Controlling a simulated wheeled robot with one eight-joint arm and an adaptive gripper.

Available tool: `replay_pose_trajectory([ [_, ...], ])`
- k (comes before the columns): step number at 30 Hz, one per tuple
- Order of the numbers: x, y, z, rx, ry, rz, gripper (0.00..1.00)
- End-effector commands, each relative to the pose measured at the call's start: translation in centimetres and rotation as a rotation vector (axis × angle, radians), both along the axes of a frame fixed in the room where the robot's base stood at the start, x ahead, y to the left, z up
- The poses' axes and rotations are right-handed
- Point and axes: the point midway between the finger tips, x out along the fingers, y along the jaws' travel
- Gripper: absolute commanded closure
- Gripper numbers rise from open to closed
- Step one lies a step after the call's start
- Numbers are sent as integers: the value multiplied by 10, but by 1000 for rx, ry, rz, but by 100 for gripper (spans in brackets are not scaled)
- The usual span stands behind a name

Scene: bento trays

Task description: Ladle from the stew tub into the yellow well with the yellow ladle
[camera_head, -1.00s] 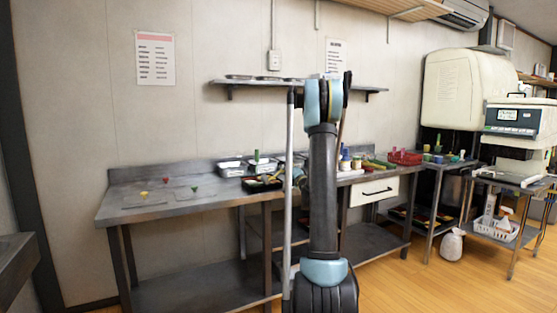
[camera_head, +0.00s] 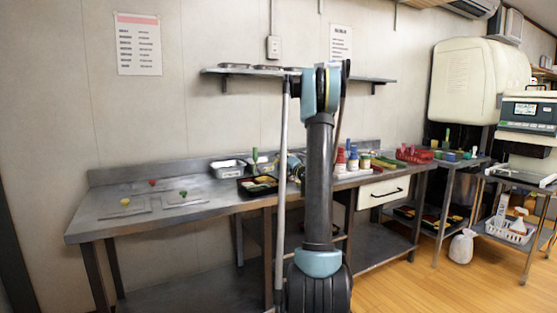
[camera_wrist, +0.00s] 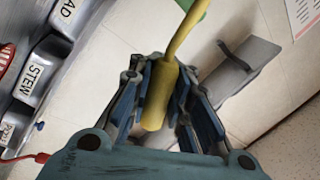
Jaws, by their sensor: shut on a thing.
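In the wrist view my gripper (camera_wrist: 160,75) is shut on the thick yellow handle of the yellow ladle (camera_wrist: 154,108). The ladle's thin shaft runs up out of the picture, so its bowl is not seen. The stew tub (camera_wrist: 33,72), labelled STEW, is at the left of the wrist view, apart from the fingers. In the head view my arm hides most of the gripper and the ladle. A black bento tray (camera_head: 244,194) lies on the table left of my arm. I cannot make out which of its wells is yellow.
Other labelled tubs flank the stew tub, and a red handle (camera_wrist: 40,157) shows at lower left. A green handle (camera_head: 255,155) stands by a metal tub (camera_head: 228,168). Bottles and a red basket (camera_head: 414,155) stand right of my arm.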

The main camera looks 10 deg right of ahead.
Motion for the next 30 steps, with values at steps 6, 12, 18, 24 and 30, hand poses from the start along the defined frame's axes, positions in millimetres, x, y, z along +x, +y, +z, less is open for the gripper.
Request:
replay_pose_trajectory([
  [6, -4, 10, 13, -110, -36, 0, 100],
  [12, -9, 27, 31, -295, -95, 1, 100],
  [18, -16, 48, 46, -490, -159, 2, 100],
  [24, -23, 70, 55, -700, -227, 3, 100],
  [30, -31, 94, 61, -916, -297, 3, 100],
])
